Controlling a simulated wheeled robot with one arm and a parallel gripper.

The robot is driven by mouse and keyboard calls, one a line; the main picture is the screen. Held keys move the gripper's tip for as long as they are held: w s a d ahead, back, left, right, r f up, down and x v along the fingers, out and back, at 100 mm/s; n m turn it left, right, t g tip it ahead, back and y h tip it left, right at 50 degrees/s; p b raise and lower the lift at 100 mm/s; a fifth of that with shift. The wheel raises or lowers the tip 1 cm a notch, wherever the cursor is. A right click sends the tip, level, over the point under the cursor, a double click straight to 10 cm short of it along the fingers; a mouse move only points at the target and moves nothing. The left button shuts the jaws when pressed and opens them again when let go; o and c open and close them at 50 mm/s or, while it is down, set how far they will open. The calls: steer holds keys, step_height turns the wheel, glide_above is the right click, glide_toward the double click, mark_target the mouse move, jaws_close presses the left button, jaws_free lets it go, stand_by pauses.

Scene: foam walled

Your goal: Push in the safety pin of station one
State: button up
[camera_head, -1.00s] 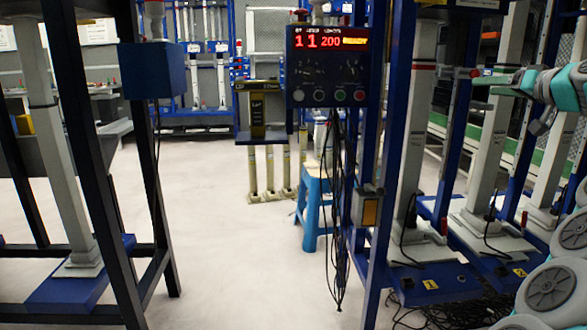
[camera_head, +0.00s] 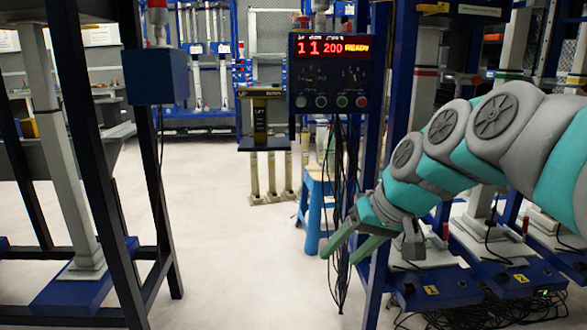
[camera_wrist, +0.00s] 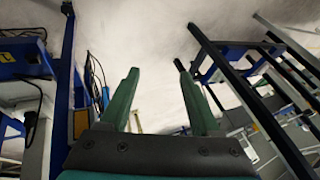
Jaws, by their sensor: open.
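My gripper (camera_head: 340,258) is open and empty, in front of the blue upright at the middle right. In the wrist view its two green fingers (camera_wrist: 159,78) stand apart with bare floor beyond them. A horizontal rod with a red end (camera_head: 476,80) sits high on the right-hand rack; I cannot tell whether it is the safety pin. Small red pieces (camera_head: 445,230) stand at the rack's base, also not clearly the pin. Yellow number tags (camera_head: 431,290) mark the blue bases (camera_head: 460,296); the digits are hard to read. My arm hides much of the rack.
A control box (camera_head: 327,75) with a lit red display hangs left of the rack. Black cables (camera_head: 337,185) hang below it, close to my gripper. A blue stool (camera_head: 314,210) stands behind. A black frame (camera_head: 87,130) is at left. The floor (camera_head: 220,250) between is clear.

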steer(key=s+d+f+g+h, duration=0.1)
steer(key=s+d+f+g, duration=0.1)
steer(key=s+f, duration=0.3)
steer(key=s+d+f+m+g+h, duration=0.1)
steer(key=s+f, duration=0.5)
steer(key=s, duration=0.7)
steer(key=s+d+f+g+h, duration=0.2)
steer(key=s+f, duration=0.4)
steer(key=s, duration=0.3)
steer(key=shift+d+m+g+h+p, duration=0.3)
steer(key=shift+d+h+p, duration=0.1)
steer(key=shift+h+p, duration=0.1)
